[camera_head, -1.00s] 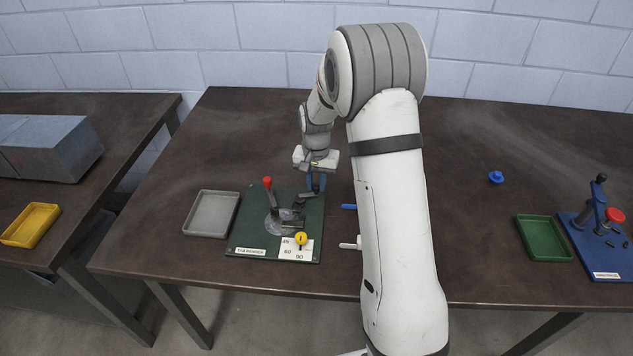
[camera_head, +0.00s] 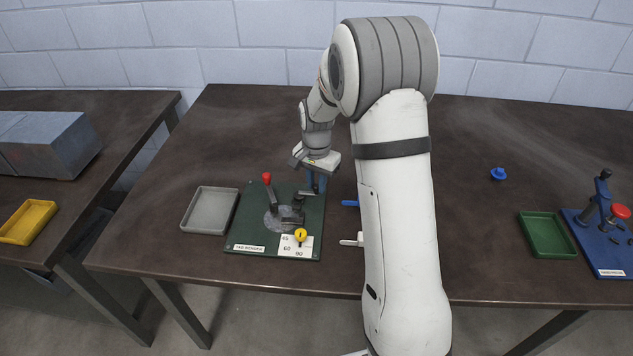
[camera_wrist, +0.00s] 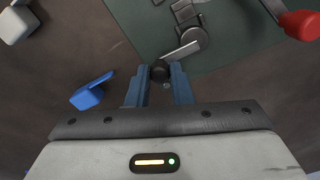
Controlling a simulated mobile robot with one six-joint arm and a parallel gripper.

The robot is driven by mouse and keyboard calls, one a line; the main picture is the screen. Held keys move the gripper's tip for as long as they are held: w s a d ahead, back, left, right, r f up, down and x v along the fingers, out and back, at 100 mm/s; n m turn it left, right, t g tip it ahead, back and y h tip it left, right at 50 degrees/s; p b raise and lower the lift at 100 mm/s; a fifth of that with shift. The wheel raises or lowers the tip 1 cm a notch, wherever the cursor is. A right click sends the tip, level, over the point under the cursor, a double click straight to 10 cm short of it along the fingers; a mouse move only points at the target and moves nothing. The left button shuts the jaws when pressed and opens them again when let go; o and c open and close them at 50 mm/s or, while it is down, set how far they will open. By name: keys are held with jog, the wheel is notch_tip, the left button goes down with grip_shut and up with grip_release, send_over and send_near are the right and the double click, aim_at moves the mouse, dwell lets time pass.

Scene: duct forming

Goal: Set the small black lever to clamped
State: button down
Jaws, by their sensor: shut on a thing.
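The tab bender's green base plate (camera_head: 240,232) is on the table in the head view. It also shows in the wrist view (camera_wrist: 228,22). The small black lever shows in the wrist view as a black knob (camera_wrist: 160,72) with a grey bar above it, close to the plate's edge. My gripper (camera_wrist: 160,78) has its blue fingers on either side of this knob and is shut on it. In the head view my gripper (camera_head: 316,186) is at the plate's back right corner. Whether the lever is fully clamped cannot be told.
A red-knobbed lever (camera_head: 267,178) stands upright on the plate. A yellow knob (camera_head: 301,235) sits by the angle card. A grey tray (camera_head: 208,211) is on the left. A blue-handled piece (camera_wrist: 90,92) lies right of the plate in the head view. The table behind is clear.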

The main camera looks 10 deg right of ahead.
aim_at(316, 185)
jog(key=c, duration=1.3)
grip_release()
notch_tip(316, 185, up, 8)
jog(key=shift+f+b, duration=0.25)
jog(key=shift+b, duration=0.05)
jog(key=shift+r, duration=0.15)
